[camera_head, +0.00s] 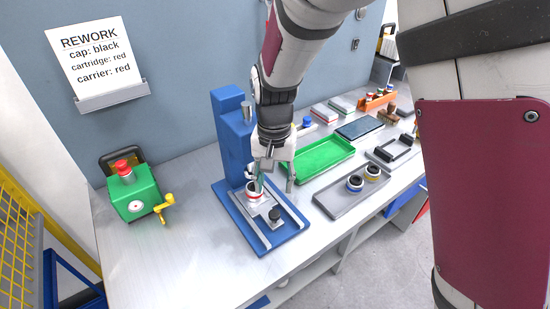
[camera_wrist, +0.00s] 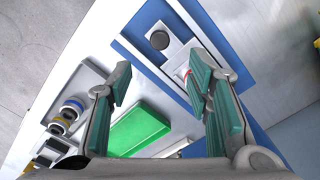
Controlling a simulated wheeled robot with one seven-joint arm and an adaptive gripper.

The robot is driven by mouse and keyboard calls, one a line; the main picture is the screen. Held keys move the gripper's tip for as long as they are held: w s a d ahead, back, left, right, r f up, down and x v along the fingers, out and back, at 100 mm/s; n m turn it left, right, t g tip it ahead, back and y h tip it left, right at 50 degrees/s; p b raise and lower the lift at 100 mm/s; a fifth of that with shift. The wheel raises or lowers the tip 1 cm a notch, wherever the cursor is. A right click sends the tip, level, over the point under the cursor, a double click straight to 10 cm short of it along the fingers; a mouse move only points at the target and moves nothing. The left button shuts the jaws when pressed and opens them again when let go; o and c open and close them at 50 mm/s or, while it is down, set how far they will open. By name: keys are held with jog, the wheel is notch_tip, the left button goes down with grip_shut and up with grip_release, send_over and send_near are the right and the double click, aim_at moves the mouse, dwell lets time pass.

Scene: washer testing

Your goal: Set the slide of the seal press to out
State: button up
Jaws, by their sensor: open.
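The blue seal press (camera_head: 232,135) stands on the bench with its base plate and two pale rails (camera_head: 291,221). Its grey metal slide (camera_head: 264,207) lies between the rails, with a black round knob (camera_head: 275,215) at the front end. A white part with a red ring (camera_head: 254,189) sits on the slide close to the column. My gripper (camera_head: 273,184) is open and empty, just above the slide. In the wrist view the knob (camera_wrist: 159,40) lies beyond my open fingers (camera_wrist: 160,76); the right finger partly hides the red-ringed part (camera_wrist: 187,72).
A green tray (camera_head: 318,156) lies right of the press, with a grey tray (camera_head: 340,203) holding two ringed parts nearer the front. A green box with a yellow crank (camera_head: 140,195) stands left. The bench front left of the press is clear. A rework sign (camera_head: 95,55) hangs behind.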

aim_at(275, 214)
notch_tip(275, 214, down, 11)
dwell(0.4)
grip_shut()
jog(key=shift+s, duration=0.1)
